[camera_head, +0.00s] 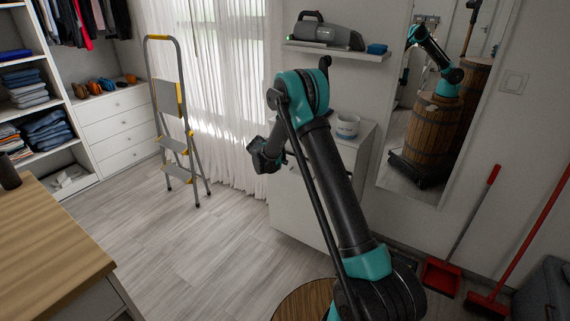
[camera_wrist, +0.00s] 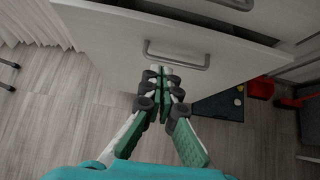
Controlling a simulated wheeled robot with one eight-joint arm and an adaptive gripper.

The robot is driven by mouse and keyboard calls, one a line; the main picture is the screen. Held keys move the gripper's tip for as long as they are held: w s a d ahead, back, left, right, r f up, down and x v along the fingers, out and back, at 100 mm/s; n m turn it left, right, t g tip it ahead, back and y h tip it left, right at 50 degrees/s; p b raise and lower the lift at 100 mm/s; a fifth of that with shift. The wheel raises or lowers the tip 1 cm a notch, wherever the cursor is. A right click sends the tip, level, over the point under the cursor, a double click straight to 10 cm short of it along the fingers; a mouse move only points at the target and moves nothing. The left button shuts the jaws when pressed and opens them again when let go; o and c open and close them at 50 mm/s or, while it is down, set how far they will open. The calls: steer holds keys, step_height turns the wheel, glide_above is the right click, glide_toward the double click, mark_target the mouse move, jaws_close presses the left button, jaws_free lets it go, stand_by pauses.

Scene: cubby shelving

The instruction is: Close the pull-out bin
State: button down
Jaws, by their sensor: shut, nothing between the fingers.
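The pull-out bin has a white front panel (camera_wrist: 110,45) with a grey bar handle (camera_wrist: 177,55) in the wrist view. A dark gap shows behind its top edge, so it stands partly out from the white cabinet (camera_head: 350,150). My gripper (camera_wrist: 163,72) is shut and empty, its fingertips just below the handle at the front panel. I cannot tell whether they touch it. In the head view my gripper (camera_head: 264,157) is beside the cabinet's front, and my arm hides much of the cabinet.
A stepladder (camera_head: 175,120) stands at the left by the curtain. A wooden-topped counter (camera_head: 45,235) is at the lower left. A red dustpan (camera_head: 441,275) and broom (camera_head: 487,303) stand at the right wall. The floor between counter and cabinet is clear.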

mark_target(298, 163)
steer(key=shift+w+d+f, duration=0.9)
steer(key=shift+w+d, duration=0.05)
steer(key=shift+w, duration=0.4)
steer(key=shift+w+d+f, duration=0.9)
steer(key=shift+w+d, duration=0.1)
steer(key=shift+w, duration=0.3)
steer(key=shift+w+d+f, duration=0.9)
steer(key=shift+w+d, duration=0.05)
steer(key=shift+w, duration=0.4)
steer(key=w+d, duration=0.1)
steer(key=w, duration=0.1)
steer(key=w+d, duration=0.1)
steer(key=shift+w+d, duration=0.35)
steer(key=shift+d, duration=0.05)
steer(key=shift+r, duration=0.1)
steer(key=shift+w, duration=0.1)
